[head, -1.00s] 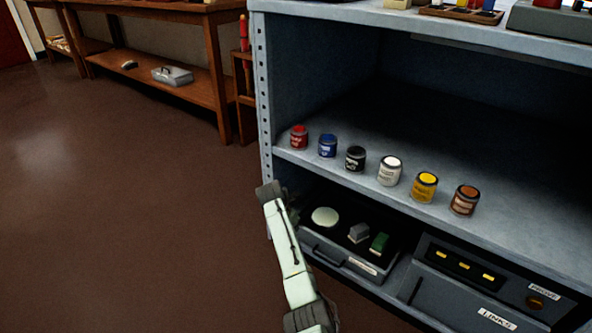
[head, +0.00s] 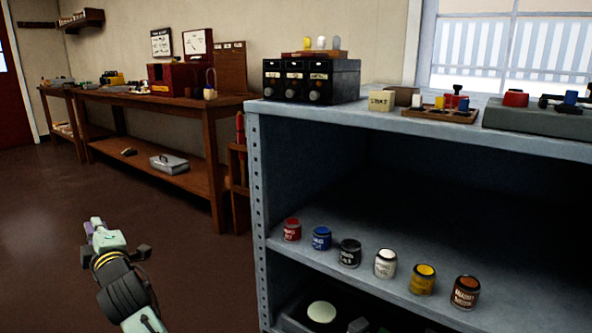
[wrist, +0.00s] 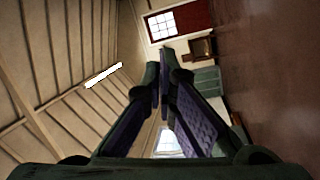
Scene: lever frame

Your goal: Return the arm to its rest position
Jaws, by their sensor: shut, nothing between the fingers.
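My gripper (head: 95,224) is at the lower left in the head view, raised over the brown floor and to the left of the grey metal shelf unit (head: 258,200). Its fingers also show in the wrist view (wrist: 159,75), close together at the tips with nothing between them. My arm reaches up from the bottom edge of the head view. The gripper stands apart from the shelf and the benches.
Several small paint cans, among them a red can (head: 292,229) and a yellow can (head: 423,279), stand on the middle shelf. A wooden bench (head: 190,104) with tools runs along the back wall. The floor (head: 50,205) around my gripper is clear.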

